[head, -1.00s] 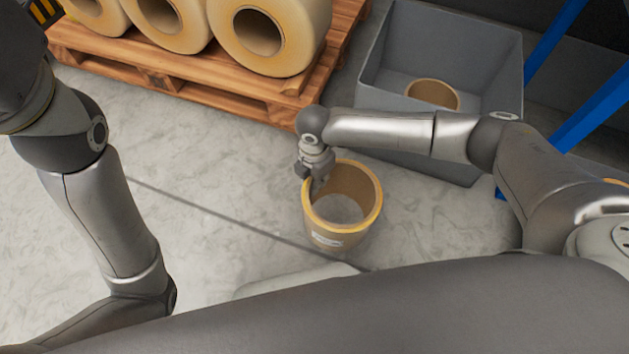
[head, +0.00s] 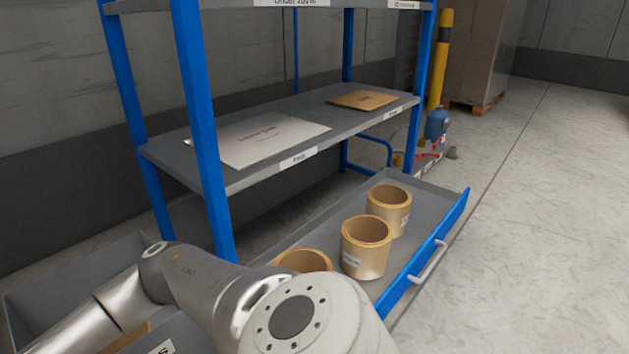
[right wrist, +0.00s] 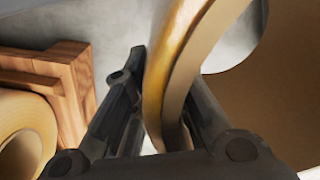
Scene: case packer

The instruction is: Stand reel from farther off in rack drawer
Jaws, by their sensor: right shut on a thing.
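In the right wrist view my right gripper (right wrist: 162,95) is shut on the wall of a tan cardboard reel (right wrist: 172,60), one finger on each side of its yellowish rim. The rack drawer (head: 431,195) is pulled out, grey inside with a blue front. Three similar reels stand upright in it: a far one (head: 389,222), a middle one (head: 365,256) and a near one (head: 303,261), partly hidden by my arm. My left gripper is not in view.
The blue rack post (head: 196,120) and the shelf (head: 240,178), with flat sheets on it, stand over the drawer's inner side. A grey bin (head: 40,283) is at lower left. The wooden pallet (right wrist: 65,90) shows beside the held reel. Floor at right is clear.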

